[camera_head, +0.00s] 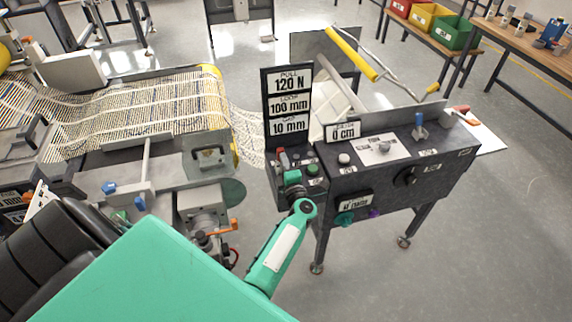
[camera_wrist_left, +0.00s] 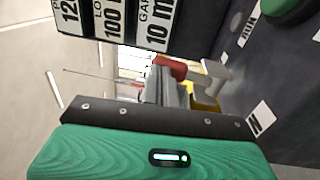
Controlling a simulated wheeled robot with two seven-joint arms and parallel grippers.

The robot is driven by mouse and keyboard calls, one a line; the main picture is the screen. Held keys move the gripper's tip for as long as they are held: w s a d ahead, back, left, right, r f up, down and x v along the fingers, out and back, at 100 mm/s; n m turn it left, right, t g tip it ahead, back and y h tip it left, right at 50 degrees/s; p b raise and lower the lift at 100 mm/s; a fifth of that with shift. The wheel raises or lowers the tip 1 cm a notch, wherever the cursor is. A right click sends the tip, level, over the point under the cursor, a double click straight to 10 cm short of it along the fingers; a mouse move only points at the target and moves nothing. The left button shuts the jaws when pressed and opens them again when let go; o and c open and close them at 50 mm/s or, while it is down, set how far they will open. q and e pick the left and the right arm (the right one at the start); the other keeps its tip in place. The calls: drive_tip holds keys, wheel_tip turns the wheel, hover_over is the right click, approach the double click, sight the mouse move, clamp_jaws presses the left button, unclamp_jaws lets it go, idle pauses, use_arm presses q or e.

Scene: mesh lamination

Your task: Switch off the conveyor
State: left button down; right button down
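The control station (camera_head: 375,165) is a dark cabinet on legs, and its narrow left end holds small controls below a sign board (camera_head: 287,105). A green button (camera_head: 313,169) sits on that end and shows large at the upper right of the left wrist view (camera_wrist_left: 288,9). A pale lever with a red end (camera_wrist_left: 213,77) stands out from the dark panel there. My left gripper (camera_head: 292,180) is at this control end, close to the green button; its fingers are too small and hidden to tell open from shut. The conveyor (camera_head: 150,105) carries pale mesh. My right gripper is not in view.
A machine bed with an orange-handled unit (camera_head: 233,225) lies left of my arm. A yellow-handled bar (camera_head: 350,53) rises behind the station. Red, yellow and green bins (camera_head: 427,17) stand on a back bench. The floor at right (camera_head: 500,240) is clear.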

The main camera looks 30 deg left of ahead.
use_arm(q)
drive_tip(key=shift+b+x, duration=0.3)
drive_tip(key=shift+x, duration=1.1)
drive_tip(key=shift+r, duration=0.2)
drive_tip(key=shift+a+r, duration=0.1)
